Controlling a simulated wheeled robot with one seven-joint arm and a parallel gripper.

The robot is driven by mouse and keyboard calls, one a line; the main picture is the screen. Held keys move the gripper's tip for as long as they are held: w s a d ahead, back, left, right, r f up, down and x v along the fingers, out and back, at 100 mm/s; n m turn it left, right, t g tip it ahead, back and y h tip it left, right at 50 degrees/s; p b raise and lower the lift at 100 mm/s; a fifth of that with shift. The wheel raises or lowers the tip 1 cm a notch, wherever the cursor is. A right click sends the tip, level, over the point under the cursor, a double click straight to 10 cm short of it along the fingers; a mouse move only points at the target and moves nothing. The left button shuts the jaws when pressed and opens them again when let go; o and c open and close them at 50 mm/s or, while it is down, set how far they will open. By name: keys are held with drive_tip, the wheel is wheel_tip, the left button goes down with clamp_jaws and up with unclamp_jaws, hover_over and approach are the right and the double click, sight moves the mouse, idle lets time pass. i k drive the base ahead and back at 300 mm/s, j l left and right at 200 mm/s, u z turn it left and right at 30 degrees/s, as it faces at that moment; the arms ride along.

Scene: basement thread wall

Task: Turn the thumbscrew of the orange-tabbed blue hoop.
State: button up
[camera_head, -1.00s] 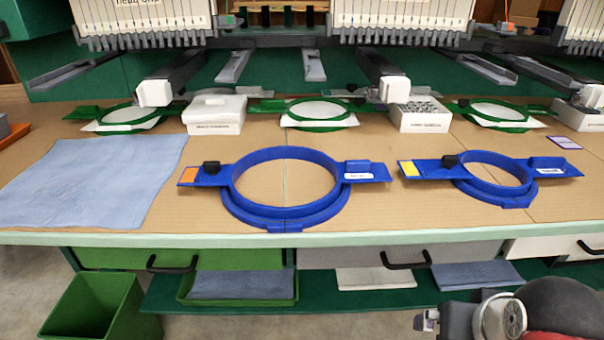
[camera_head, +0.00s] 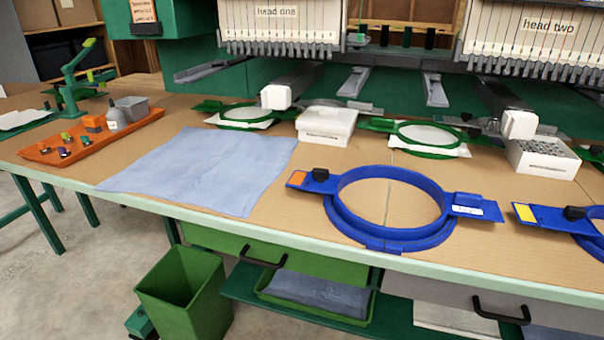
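The orange-tabbed blue hoop (camera_head: 345,222) lies flat on the tan table near its front edge, right of the picture's middle. Its orange tab (camera_head: 298,178) is on the left arm of the hoop. A black thumbscrew knob (camera_head: 320,174) stands beside that tab. A white label sits on the hoop's right arm. My gripper is not in view, so I cannot see whether it is open or shut.
A yellow-tabbed blue hoop (camera_head: 548,216) is cut off at the right edge. A blue cloth (camera_head: 205,170) lies to the left. Green hoops (camera_head: 430,134) and a white box (camera_head: 326,126) stand behind. A green bin (camera_head: 185,290) is on the floor. An orange tray (camera_head: 90,140) is far left.

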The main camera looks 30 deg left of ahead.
sight(321, 175)
drive_tip(key=j+u, duration=0.1)
drive_tip(key=u, duration=0.3)
drive_tip(key=i+u, duration=0.1)
drive_tip(key=u, duration=0.35)
drive_tip(key=i+u, duration=0.1)
drive_tip(key=u, duration=0.3)
drive_tip(key=j, duration=0.2)
drive_tip(key=k+z, duration=0.05)
